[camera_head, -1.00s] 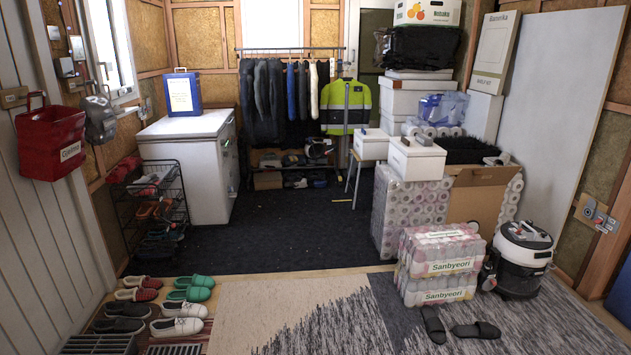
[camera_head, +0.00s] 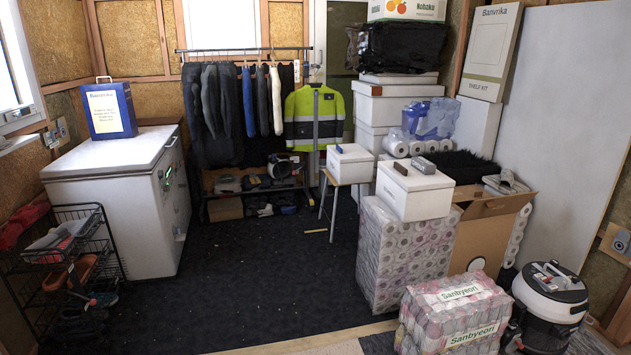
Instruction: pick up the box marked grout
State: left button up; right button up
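No lettering that reads "grout" is legible in the head view. A small white box (camera_head: 351,165) with a dark item on its lid sits on a wooden stool. A larger white box (camera_head: 413,191) with small dark and grey blocks on its lid sits on wrapped toilet rolls. Any markings on these two boxes are too small to read. A blue box (camera_head: 109,110) with a pale yellow label and a handle stands on the white chest freezer, its print too small to read. Neither of my grippers is in view.
The dark carpet (camera_head: 270,285) in the middle is clear. The chest freezer (camera_head: 105,162) and a black wire shoe rack (camera_head: 65,262) line the left. Wrapped toilet rolls (camera_head: 385,250), Sanbyeori packs (camera_head: 450,310) and a vacuum cleaner (camera_head: 549,300) stand on the right. A clothes rail (camera_head: 245,50) is behind.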

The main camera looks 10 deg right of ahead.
aim_at(425, 167)
jog(key=i+j+z, duration=0.1)
jog(key=i+z, duration=0.25)
jog(key=i, duration=1.6)
